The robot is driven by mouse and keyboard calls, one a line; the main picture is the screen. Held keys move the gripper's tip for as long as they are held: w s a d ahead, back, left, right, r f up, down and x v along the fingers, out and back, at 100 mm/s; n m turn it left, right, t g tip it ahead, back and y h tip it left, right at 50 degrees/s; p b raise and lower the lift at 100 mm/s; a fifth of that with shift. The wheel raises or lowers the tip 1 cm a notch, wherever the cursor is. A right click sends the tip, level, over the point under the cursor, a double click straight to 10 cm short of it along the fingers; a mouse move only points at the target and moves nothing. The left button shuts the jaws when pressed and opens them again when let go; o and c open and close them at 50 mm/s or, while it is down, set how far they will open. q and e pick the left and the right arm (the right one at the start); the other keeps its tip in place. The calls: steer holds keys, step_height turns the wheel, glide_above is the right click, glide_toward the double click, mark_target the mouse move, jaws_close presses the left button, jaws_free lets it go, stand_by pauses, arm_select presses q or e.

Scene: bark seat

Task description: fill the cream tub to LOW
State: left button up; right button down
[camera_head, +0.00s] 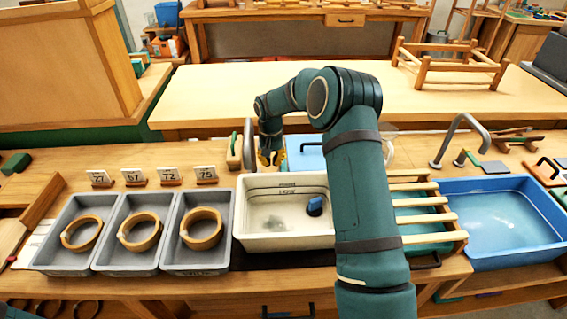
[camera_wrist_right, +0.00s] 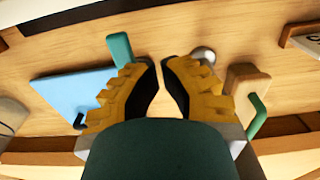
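The cream tub (camera_head: 252,231) stands in the middle of the bench, its right end hidden behind my right arm. Small dark lines and lettering run along its inner back wall. A dark blue piece (camera_head: 315,205) and a greyish patch lie inside on the floor; I cannot tell how much water it holds. My right gripper (camera_head: 271,158), with yellow fingers, is behind the tub, pointing down over the bench. In the right wrist view its fingertips (camera_wrist_right: 160,64) are a little apart with bare wood between them, so it holds nothing. My left gripper is out of view.
Three grey trays (camera_head: 127,262) with wooden rings stand left, number cards behind. A blue panel (camera_head: 305,153) lies near my right gripper; a teal handle (camera_wrist_right: 119,48) and round metal knob (camera_wrist_right: 203,55) are close. A slatted rack (camera_head: 425,215) and blue water basin (camera_head: 503,261) stand right.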

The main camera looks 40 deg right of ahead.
steer(key=shift+f+b, duration=0.45)
steer(key=shift+f, duration=1)
steer(key=shift+s+d, duration=0.35)
steer(key=shift+d, duration=0.2)
steer(key=shift+s+d, duration=0.35)
steer(key=shift+d, duration=0.2)
step_height(320, 180, up, 4)
steer(key=p, duration=0.3)
steer(key=shift+a, duration=0.1)
steer(key=d+p, duration=0.1)
steer(key=d, duration=0.8)
steer(key=shift+w, duration=0.15)
